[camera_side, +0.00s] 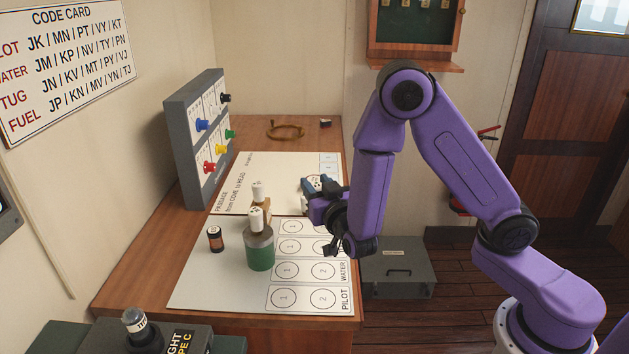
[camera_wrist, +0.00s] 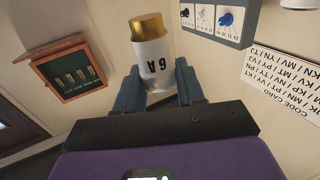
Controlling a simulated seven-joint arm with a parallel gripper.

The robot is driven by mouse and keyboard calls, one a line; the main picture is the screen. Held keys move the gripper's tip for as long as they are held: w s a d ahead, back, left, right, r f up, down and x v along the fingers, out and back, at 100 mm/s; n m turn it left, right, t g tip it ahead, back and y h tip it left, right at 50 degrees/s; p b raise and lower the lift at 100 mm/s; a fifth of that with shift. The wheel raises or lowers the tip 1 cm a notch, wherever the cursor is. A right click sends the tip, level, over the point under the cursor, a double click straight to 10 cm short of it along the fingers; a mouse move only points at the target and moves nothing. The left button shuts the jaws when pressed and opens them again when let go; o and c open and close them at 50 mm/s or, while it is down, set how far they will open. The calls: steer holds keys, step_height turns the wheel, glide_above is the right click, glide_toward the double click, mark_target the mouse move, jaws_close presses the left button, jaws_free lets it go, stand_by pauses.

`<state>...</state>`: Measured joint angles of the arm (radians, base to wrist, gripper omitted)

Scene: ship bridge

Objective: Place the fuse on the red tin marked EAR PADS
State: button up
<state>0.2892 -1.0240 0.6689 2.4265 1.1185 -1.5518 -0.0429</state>
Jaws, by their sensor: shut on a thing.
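The fuse (camera_wrist: 151,55) shows in the wrist view as a white cylinder with a gold cap, marked 6A upside down. My gripper (camera_wrist: 158,85) is shut on it, with a blue finger on each side. The fuse is mostly hidden there by the fingers and wrist. I cannot make out a red tin marked EAR PADS in either view.
A green and grey container (camera_side: 260,250) with a white piece on top stands left of my gripper. Another white piece (camera_side: 258,190) stands behind it. A small dark jar (camera_side: 215,239) is further left. A panel with coloured knobs (camera_side: 203,138) stands at the desk's left.

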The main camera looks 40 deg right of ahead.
steer(key=w+d+r+n+y, duration=0.1)
steer(key=w+d+r+y, duration=0.1)
steer(key=w+d, duration=0.5)
steer(key=n+t+y, duration=0.1)
glide_above(315, 179)
step_height(315, 179, down, 8)
steer(key=shift+a+f, duration=0.1)
steer(key=shift+f, duration=1.5)
